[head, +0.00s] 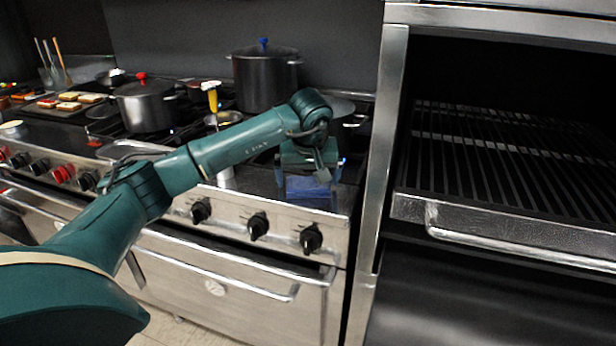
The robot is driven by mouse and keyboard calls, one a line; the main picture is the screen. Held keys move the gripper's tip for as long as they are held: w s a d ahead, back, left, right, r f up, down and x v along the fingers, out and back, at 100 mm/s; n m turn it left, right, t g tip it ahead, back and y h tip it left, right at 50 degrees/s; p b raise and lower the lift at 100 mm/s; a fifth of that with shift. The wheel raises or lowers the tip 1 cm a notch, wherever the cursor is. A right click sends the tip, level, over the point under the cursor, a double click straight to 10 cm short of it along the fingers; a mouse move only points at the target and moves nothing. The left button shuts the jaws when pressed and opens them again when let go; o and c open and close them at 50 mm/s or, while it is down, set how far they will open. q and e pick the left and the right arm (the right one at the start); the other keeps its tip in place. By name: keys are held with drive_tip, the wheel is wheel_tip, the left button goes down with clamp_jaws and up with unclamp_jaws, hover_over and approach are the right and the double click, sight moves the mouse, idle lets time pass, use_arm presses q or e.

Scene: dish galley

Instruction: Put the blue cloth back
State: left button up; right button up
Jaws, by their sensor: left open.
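The blue cloth (308,188) lies on the dark front ledge of the stove, near its right end. It looks flat and folded. My left gripper (310,172) is directly above and behind the cloth, pointing down, with its jaws open. Its wrist hides part of the cloth's far side, and I cannot tell whether the fingers touch it. My right gripper is not in view.
The stove top holds a tall pot with a blue knob (264,78), a pot with a red knob (146,104) and a yellow-handled utensil (212,97). Knobs (258,225) line the stove front. A rack oven (510,150) stands at right.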

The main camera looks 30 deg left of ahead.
use_arm(q)
drive_tip(key=v, duration=1.2)
